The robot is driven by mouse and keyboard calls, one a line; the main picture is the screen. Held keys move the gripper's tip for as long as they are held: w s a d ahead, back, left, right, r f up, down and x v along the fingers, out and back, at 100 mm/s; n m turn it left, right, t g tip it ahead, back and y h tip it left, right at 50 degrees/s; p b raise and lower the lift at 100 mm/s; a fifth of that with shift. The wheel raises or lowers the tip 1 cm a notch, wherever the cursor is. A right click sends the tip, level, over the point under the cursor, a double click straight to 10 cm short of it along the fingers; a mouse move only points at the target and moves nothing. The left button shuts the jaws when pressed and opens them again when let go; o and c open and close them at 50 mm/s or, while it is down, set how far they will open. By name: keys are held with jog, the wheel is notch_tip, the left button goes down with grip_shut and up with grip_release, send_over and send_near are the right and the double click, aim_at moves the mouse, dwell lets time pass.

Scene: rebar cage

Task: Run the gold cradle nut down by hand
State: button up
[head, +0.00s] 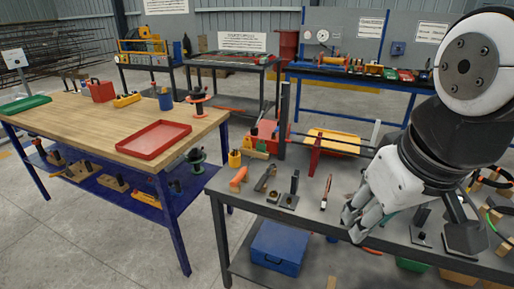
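My gripper (352,224), pale grey with blocky fingers, hangs at the right over the grey workbench (225,208), fingers pointing down and left. I cannot tell whether its fingers are open or shut, and I see nothing clearly held. Dark bars (340,148) run sideways above the bench, behind the gripper. They pass a red upright support (318,156) and a dark post (283,120). I cannot make out a gold nut; it is too small to tell or hidden behind my arm.
Pliers (326,192), an orange tool (238,178) and black blocks on plates (291,192) lie left of my gripper. More dark fixtures (421,222) stand at its right. A wooden-topped table (90,122) with a red tray (154,139) stands left, across a floor gap.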

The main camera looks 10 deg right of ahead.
jog(key=w+n+g+b, duration=0.15)
jog(key=w+n, duration=0.45)
jog(key=w, duration=0.7)
jog(key=n+g+b, duration=0.3)
jog(key=n+b, duration=0.1)
jog(key=n, duration=0.8)
send_over(288, 199)
notch_tip(288, 199, down, 20)
jog(key=shift+t, duration=0.25)
notch_tip(288, 199, down, 13)
jog(key=shift+w+r, duration=0.1)
grip_shut()
